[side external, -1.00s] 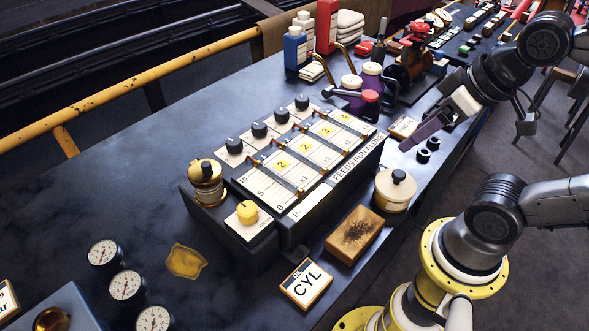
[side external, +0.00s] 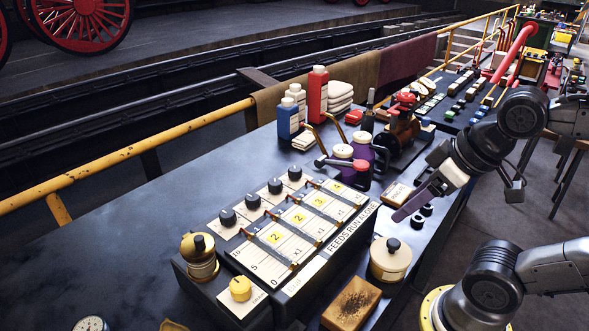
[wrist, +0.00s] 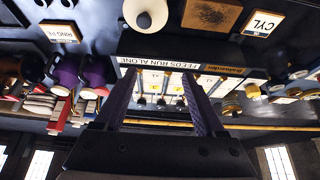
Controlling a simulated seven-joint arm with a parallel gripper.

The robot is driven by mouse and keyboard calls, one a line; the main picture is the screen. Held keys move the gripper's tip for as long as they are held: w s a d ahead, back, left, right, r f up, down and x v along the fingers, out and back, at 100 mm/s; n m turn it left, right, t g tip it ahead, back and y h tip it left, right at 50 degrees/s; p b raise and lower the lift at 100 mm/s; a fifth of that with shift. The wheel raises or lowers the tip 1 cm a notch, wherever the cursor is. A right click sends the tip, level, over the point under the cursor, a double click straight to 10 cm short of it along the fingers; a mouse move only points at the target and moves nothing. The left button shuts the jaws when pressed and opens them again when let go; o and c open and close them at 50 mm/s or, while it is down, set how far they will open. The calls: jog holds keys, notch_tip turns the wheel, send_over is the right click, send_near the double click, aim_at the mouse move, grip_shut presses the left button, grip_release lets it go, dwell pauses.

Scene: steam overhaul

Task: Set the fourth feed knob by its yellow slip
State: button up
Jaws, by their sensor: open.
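The feed panel (side external: 352,228), lettered FEEDS RUN ALONE, has a row of black knobs along its back edge. The knobs run from the near left one (side external: 227,216) through the second (side external: 252,201) and third (side external: 274,186) to the far one (side external: 295,172). Yellow slips lie on the strips; the nearer ones read 2 (side external: 275,238), 2 (side external: 299,217) and 3 (side external: 319,201). The farthest slip (side external: 336,187) is too small to read. My gripper (side external: 398,217) is open and empty, right of the panel, apart from every knob. In the wrist view, my gripper (wrist: 158,82) frames the panel upside down.
A cream tin with a black knob (side external: 390,258) and a brown block (side external: 351,303) stand in front of the panel. A yellow knob (side external: 240,288) and a brass pot (side external: 200,258) are at its near end. Purple-bodied jars (side external: 361,150) and bottles (side external: 288,120) stand beyond.

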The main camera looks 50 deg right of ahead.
jog(key=w+d+r+n+g, duration=0.1)
jog(key=w+r+n+g, duration=0.2)
jog(key=w+r+n, duration=0.85)
jog(key=m+g, duration=0.3)
send_over(295, 169)
notch_tip(295, 169, down, 6)
jog(key=shift+n, duration=0.25)
notch_tip(295, 169, down, 14)
jog(key=shift+r, duration=0.2)
grip_shut()
